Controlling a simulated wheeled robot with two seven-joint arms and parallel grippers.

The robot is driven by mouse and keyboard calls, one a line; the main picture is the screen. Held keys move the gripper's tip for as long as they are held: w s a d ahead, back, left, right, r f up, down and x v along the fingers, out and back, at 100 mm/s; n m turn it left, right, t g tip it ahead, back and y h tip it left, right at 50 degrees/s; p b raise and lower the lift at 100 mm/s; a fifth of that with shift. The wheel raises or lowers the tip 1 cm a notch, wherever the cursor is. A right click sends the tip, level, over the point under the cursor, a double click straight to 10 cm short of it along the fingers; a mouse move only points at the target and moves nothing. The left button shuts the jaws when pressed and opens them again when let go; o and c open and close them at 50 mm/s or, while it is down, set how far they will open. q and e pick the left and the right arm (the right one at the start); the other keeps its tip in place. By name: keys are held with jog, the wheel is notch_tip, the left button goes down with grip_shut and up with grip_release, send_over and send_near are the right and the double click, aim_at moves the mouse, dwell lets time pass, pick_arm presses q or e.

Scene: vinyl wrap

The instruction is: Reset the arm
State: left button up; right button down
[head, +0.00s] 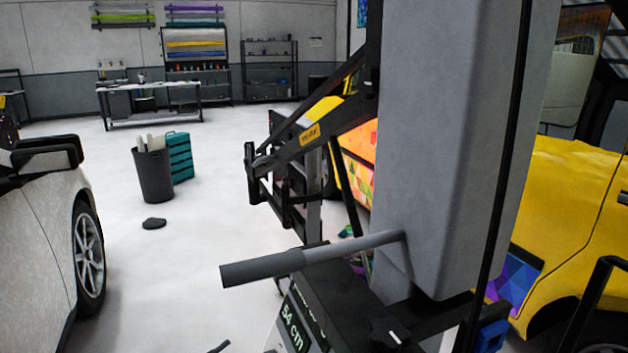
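Neither of my grippers can be made out in the head view, so their pose and opening are hidden. No arm of mine can be clearly recognised. A small dark tip (218,347) shows at the bottom edge, and I cannot tell what it belongs to.
A grey machine column (445,150) with a dark handle (262,269) and a "54 cm" panel (294,328) blocks the near right. A yellow vehicle (580,210) stands behind it, a pale car (38,240) at left. A bin (154,176), teal crates (180,157) and workbench (150,103) stand beyond open floor.

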pick_arm(q)
jog(key=s+a+f+n+g+y+p, duration=0.1)
jog(key=s+f+n+y, duration=0.5)
jog(key=f, duration=0.5)
jog(key=s+a+f+n+g+y+p, duration=0.1)
jog(key=s+f+n+y+p, duration=0.3)
jog(key=s+f, duration=0.65)
jog(key=s+d+f+n+g, duration=0.1)
jog(key=s+f+g, duration=0.1)
jog(key=s+f, duration=0.3)
jog(key=s+d+f+n+g, duration=0.2)
jog(key=s+f, duration=0.3)
jog(key=s, duration=0.6)
jog(key=s+d+f+n+g+y, duration=0.1)
jog(key=s+f+n+g, duration=0.1)
jog(key=s+f, duration=0.3)
jog(key=s+g, duration=0.1)
jog(key=s, duration=0.1)
jog(key=shift+s+d, duration=0.2)
jog(key=shift+s, duration=0.2)
pick_arm(e)
notch_tip(320, 180, down, 6)
jog(key=s+t, duration=0.1)
jog(key=shift+s+a+f, duration=0.15)
jog(key=shift+s+a, duration=0.15)
jog(key=shift+a, duration=0.1)
